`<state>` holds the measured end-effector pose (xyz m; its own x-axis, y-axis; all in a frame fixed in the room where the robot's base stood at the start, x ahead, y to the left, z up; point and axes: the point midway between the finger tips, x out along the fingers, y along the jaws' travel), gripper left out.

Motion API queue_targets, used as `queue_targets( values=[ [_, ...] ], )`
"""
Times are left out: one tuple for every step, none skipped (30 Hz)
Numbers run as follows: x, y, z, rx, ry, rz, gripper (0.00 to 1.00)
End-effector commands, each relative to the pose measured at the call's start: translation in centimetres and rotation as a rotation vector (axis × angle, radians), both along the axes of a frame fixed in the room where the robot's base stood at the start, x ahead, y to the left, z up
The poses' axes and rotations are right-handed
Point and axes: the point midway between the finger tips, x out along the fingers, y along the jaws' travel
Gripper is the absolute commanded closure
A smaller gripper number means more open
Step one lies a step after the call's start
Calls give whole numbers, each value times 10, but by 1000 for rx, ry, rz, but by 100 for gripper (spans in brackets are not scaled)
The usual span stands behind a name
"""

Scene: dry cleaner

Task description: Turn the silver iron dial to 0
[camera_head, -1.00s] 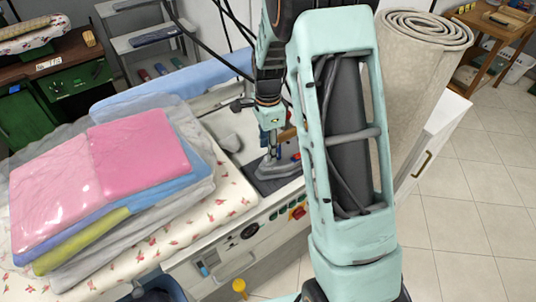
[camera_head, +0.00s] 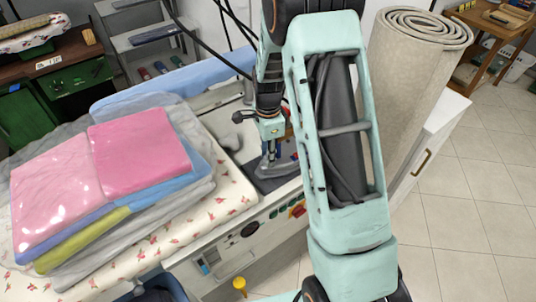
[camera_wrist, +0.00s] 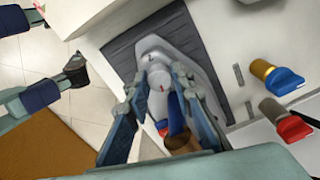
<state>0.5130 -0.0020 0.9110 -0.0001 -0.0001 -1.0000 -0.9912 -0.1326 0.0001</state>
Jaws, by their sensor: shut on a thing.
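The silver iron (camera_wrist: 152,42) lies on a dark grey pad (camera_wrist: 122,46) in the wrist view. Its round pale dial (camera_wrist: 158,80) has a small red mark and sits between my fingertips. My gripper (camera_wrist: 160,84) is shut on the dial, one finger on each side. The iron's brown handle (camera_wrist: 180,138) shows between the fingers, closer to the camera. In the head view the iron (camera_head: 285,168) is partly hidden by my arm and gripper (camera_head: 270,150). The number the dial points to is too small to read.
A blue knob (camera_wrist: 284,80) and a red knob (camera_wrist: 292,128) stand right of the iron in the wrist view. Folded bagged clothes (camera_head: 140,145) lie left on the ironing table. A rolled carpet (camera_head: 405,90) stands right of my arm.

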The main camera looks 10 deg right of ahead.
Motion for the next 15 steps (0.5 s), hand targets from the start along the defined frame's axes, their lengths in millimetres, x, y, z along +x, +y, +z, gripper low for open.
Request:
queue_targets(
  values=[
    [0, 0, 0, 0, 0, 0, 100],
    [0, 0, 0, 0, 0, 1, 100],
    [0, 0, 0, 0, -1, 8, 100],
    [0, 0, -1, 0, -1, 17, 100],
    [0, 0, -1, 0, -1, 31, 100],
    [0, 0, -1, 0, -1, 57, 100],
    [0, 0, -2, 0, -1, 81, 100],
    [0, 0, -2, 0, -1, 105, 100],
    [0, 0, -2, 0, -1, 139, 100],
    [1, 0, -2, 0, -2, 163, 100],
    [1, 0, -2, 0, -2, 186, 100],
    [1, 0, -1, 0, -2, 213, 100],
    [1, 0, -1, 0, -2, 230, 100],
    [1, 0, -1, 0, -2, 245, 100],
    [0, 0, -1, 0, -2, 259, 100]
  ],
)
